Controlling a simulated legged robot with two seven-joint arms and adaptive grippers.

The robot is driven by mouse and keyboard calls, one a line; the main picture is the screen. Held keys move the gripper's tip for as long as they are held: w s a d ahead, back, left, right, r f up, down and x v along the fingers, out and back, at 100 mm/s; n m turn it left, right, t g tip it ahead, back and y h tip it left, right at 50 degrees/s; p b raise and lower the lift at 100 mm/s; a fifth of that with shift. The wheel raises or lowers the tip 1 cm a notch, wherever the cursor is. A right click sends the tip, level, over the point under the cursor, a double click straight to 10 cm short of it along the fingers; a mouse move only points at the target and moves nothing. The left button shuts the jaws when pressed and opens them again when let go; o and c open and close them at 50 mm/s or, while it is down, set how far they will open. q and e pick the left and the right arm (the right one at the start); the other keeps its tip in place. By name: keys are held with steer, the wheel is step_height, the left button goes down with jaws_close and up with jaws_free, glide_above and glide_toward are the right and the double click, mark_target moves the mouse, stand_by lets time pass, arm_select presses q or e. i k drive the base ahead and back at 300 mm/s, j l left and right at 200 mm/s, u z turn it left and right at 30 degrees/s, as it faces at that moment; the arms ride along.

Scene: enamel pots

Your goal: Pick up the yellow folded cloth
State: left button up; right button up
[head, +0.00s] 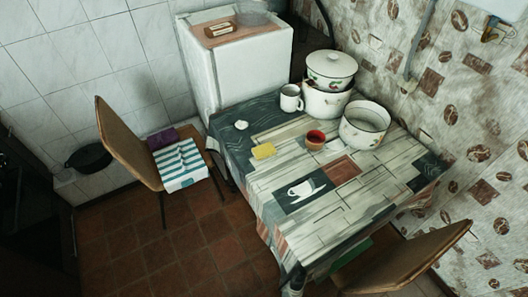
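A small yellow folded cloth (264,151) lies flat on the patterned tablecloth of the table (330,222), toward its left side. A small red and tan bowl (315,140) stands to its right, apart from it. A white mug (291,98) stands behind it. Nothing covers the cloth. Neither of my grippers shows in the head view.
White enamel pots (364,125) stand at the back right, one lidded (331,68). A small white item (241,125) lies at the back left. Chairs stand left (131,146) and front right (405,259); the left one holds a striped towel (181,165). The table's front is clear.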

mark_target(262, 152)
steer(key=i+j, duration=0.2)
steer(key=j, duration=0.2)
steer(key=i+j, duration=0.2)
steer(key=j, duration=0.15)
steer(key=i+j+z, duration=0.15)
steer(key=j+z, duration=0.25)
steer(key=i+j+z, duration=0.1)
steer(key=j+z, duration=0.15)
steer(key=z, duration=0.15)
steer(key=j+z, duration=0.35)
